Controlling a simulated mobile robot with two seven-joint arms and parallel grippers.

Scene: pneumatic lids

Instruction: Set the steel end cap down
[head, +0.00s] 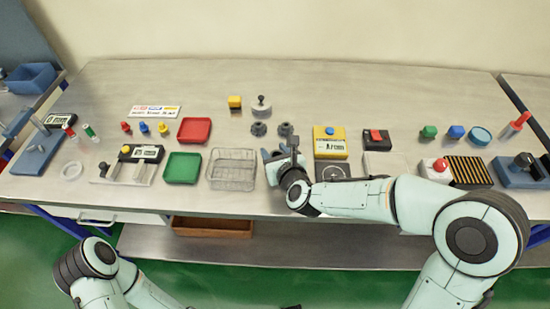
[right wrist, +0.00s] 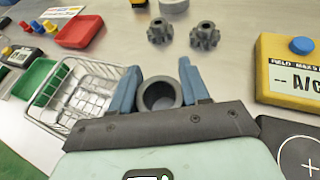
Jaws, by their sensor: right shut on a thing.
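My right gripper (head: 284,156) is over the front middle of the bench, between the wire basket and the black pad with a white circle. In the right wrist view, its two blue fingers (right wrist: 158,68) are closed on a grey, hollow, ring-shaped part, the steel end cap (right wrist: 178,93). The cap's open round end faces the camera. I cannot tell whether its underside touches the bench. In the head view the gripper and arm hide the cap. My left arm shows at the lower left, but its gripper is out of view.
The wire basket (head: 232,168) stands close left of the gripper. Two dark gears (right wrist: 160,31) lie behind it. A yellow meter (head: 330,142) and the black pad (head: 333,170) are to the right. Green (head: 183,167) and red (head: 195,130) trays lie left. Bare bench shows between gears and gripper.

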